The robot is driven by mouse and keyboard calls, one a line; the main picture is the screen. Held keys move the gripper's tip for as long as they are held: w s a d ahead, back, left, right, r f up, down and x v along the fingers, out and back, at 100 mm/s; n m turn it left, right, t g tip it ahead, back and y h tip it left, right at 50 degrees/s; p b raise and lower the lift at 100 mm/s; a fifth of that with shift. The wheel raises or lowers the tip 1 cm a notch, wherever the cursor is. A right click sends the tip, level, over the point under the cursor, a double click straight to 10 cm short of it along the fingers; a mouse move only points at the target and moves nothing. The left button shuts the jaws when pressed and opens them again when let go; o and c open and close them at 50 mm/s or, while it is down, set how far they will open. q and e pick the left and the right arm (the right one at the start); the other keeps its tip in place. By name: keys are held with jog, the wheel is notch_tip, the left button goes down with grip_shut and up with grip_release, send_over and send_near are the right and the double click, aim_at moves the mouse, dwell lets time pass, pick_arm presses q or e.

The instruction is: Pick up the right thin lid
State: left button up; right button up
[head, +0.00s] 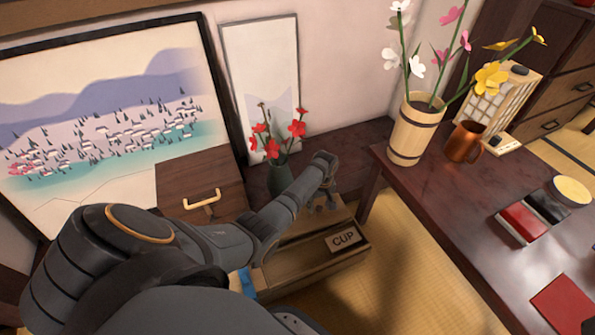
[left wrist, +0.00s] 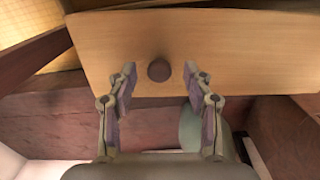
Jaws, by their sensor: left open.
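A thin light-wood lid (left wrist: 230,60) with a dark round knob (left wrist: 158,70) fills the upper part of the left wrist view. In the head view the lid (head: 297,224) lies on a wooden box (head: 312,268) with a "CUP" label (head: 343,239), partly hidden by my left arm. My left gripper (left wrist: 160,80) is open and empty, its two fingers on either side of the knob with gaps showing. In the head view the gripper (head: 326,198) is small above the lid. I cannot tell its height over the knob. My right gripper is not in view.
A dark green vase (head: 280,180) with red flowers stands close behind my left gripper. A small drawer cabinet (head: 180,175) is to the left. A dark table (head: 440,195) at right bears a wooden vase (head: 412,135) and a copper mug (head: 464,142). Tatami floor (head: 400,270) lies between.

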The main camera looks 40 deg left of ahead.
pick_arm(q)
jog(key=shift+f, duration=0.4)
jog(key=shift+r, duration=0.15)
jog(key=shift+c, duration=0.4)
grip_shut()
